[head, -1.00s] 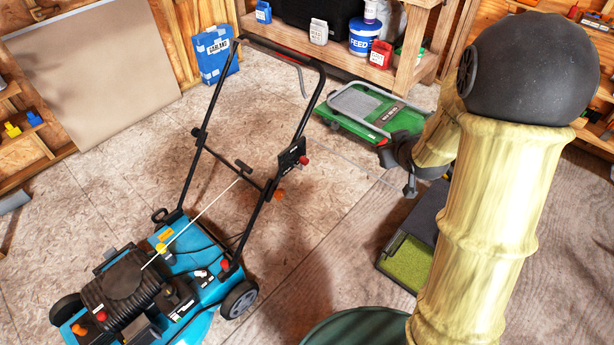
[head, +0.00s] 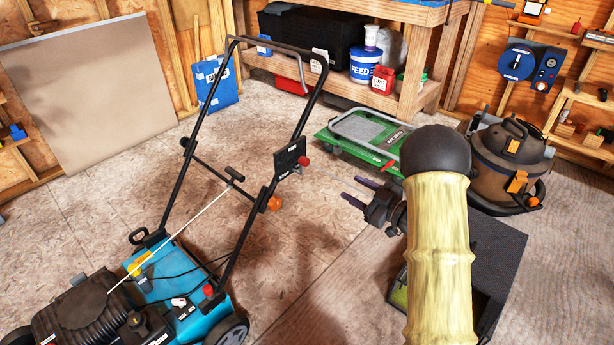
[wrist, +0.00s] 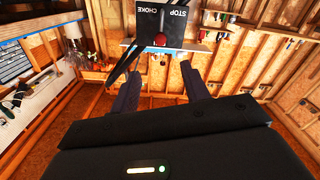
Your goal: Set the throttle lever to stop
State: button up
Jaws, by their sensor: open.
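The throttle lever's red knob (head: 303,161) stands out from the black control panel (head: 290,157) on the right side of the mower handle. In the wrist view the knob (wrist: 160,40) shows in front of the black panel (wrist: 147,12), which bears the words STOP and CHOKE upside down. I cannot tell exactly which mark the lever stands at. My gripper (head: 349,188) is open and empty, to the right of the knob and apart from it, pointing toward it. In the wrist view the knob shows beyond and between the two fingers of my gripper (wrist: 160,68).
The blue mower (head: 160,290) stands at lower left, its black handle (head: 197,92) rising above it.

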aim_at(308, 164)
jog(key=shift+r, duration=0.1)
jog(key=b+x, duration=0.3)
jog(key=x, duration=1.4)
jog(key=shift+w+a, duration=0.2)
jog(key=c, duration=1)
